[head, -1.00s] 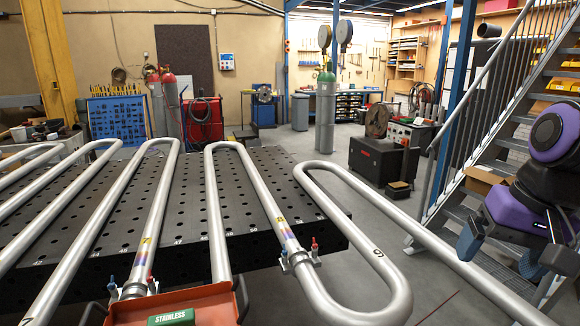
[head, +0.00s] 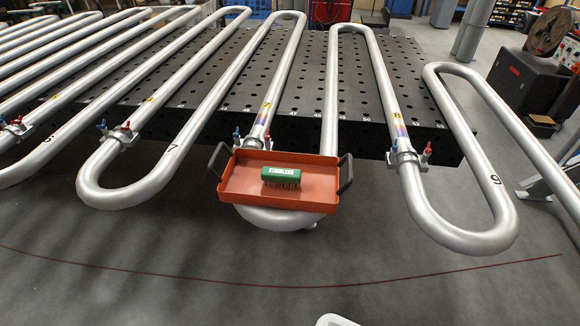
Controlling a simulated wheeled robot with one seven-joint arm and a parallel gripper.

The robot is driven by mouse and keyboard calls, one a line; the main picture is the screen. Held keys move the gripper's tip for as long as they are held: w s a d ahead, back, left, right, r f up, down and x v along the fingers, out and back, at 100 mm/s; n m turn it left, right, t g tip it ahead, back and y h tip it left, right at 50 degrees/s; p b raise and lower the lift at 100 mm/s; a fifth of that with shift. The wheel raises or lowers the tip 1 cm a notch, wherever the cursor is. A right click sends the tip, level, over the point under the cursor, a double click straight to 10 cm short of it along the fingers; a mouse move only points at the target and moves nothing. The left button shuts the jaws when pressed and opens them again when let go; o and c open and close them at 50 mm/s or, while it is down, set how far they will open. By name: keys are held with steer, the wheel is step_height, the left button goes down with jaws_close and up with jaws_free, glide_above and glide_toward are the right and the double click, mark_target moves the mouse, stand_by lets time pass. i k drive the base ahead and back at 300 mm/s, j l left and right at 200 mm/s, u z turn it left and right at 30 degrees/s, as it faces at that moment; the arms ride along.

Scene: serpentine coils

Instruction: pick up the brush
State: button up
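The brush (head: 281,177) is a small block with a green top lettered "STAINLESS" and brownish bristles below. It lies bristles down in an orange-red tray (head: 223,187) with a dark handle at each end. The tray rests at the front bend of a silver pipe coil, near the middle of the head view. My gripper is not in view.
Silver serpentine pipes (head: 208,115) lie across a black perforated table (head: 310,70) and overhang its front edge. Clamps with red and blue handles (head: 407,153) sit on some pipes. The grey floor (head: 180,240) in front is clear, with a thin red line on it.

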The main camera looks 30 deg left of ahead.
mark_target(273, 176)
steer(key=i+j+u, duration=0.1)
steer(key=u, duration=0.3)
steer(key=i+u, duration=0.2)
steer(key=u, duration=0.15)
steer(key=i+j+u, duration=0.1)
steer(key=u, duration=0.3)
steer(key=l+u, duration=0.1)
steer(key=u, duration=0.2)
steer(key=k+u, duration=0.15)
